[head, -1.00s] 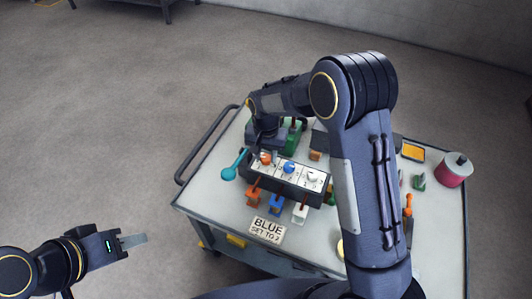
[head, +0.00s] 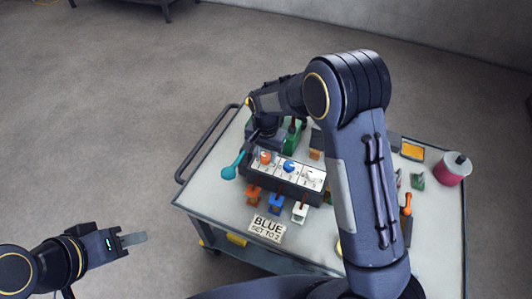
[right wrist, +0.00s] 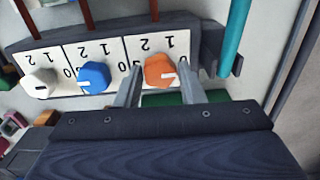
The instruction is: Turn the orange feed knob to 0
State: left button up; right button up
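The orange feed knob (head: 265,157) is on the dark control box on the cart. In the right wrist view the orange knob (right wrist: 158,70) has a white mark on its lower right side, pointing right. Numbers 1 and 2 on its white dial show upside down above it; other markings are partly hidden by my fingers. My right gripper (right wrist: 160,72) is open, with one fingertip on each side of the orange knob and small gaps visible; I cannot tell how deep the fingers reach. My left gripper (head: 133,239) is off the cart, over the floor; its finger gap is unclear.
A blue knob (right wrist: 93,77) and a white knob (right wrist: 39,83) sit beside the orange one. A teal lever (right wrist: 234,35) stands close to my right gripper. A sign (head: 267,229) reads "BLUE SET TO 2". A red spool (head: 454,169) stands at the cart's right.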

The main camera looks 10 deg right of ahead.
aim_at(266, 156)
jog(key=o, duration=0.3)
jog(key=shift+o, duration=0.2)
notch_tip(266, 156, up, 7)
jog(key=shift+r+p, duration=0.1)
jog(key=shift+p, duration=0.3)
jog(key=shift+r, duration=0.3)
